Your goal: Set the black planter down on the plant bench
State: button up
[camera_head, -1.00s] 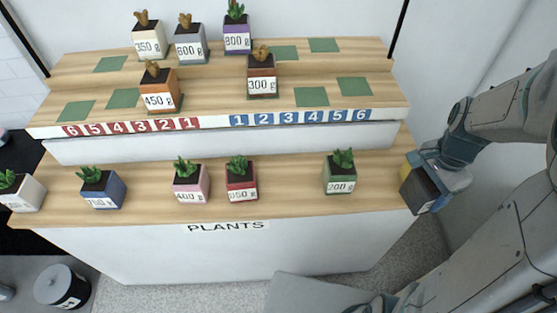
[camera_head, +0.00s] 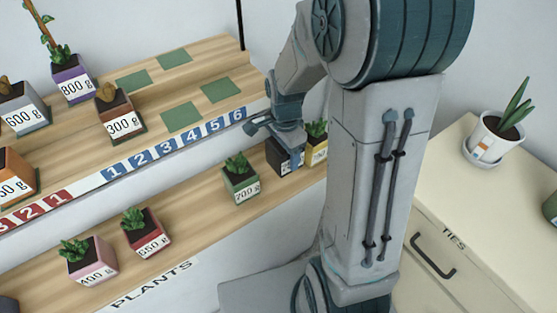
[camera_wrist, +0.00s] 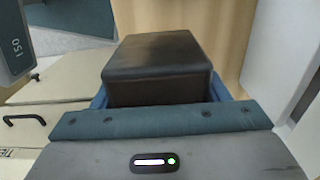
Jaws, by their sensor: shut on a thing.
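The black planter (camera_head: 280,154) is at the right part of the plant bench's lower shelf (camera_head: 200,206), between a green planter and a yellow one. My gripper (camera_head: 287,138) is shut on it from above; in the head view the gripper and arm partly cover it. I cannot tell whether its base touches the shelf. In the wrist view the black planter (camera_wrist: 160,62) fills the middle as a dark, smooth-faced block, with blue gripper parts at its sides.
The green planter (camera_head: 240,184) stands close on the left and the yellow planter (camera_head: 317,153) close on the right. Red (camera_head: 143,236) and pink (camera_head: 92,264) planters stand farther left. The raised shelf with numbered front (camera_head: 175,146) is behind. A cream cabinet (camera_head: 470,215) stands right.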

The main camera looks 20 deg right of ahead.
jog(key=shift+w+a+f, duration=0.45)
jog(key=shift+w+a, duration=0.05)
jog(key=shift+a, duration=0.1)
jog(key=shift+f, duration=2.05)
jog(key=shift+f+b, duration=0.2)
jog(key=shift+b, duration=0.15)
jog(key=o, duration=1.1)
jog(key=shift+o, duration=0.2)
jog(key=shift+r, duration=0.15)
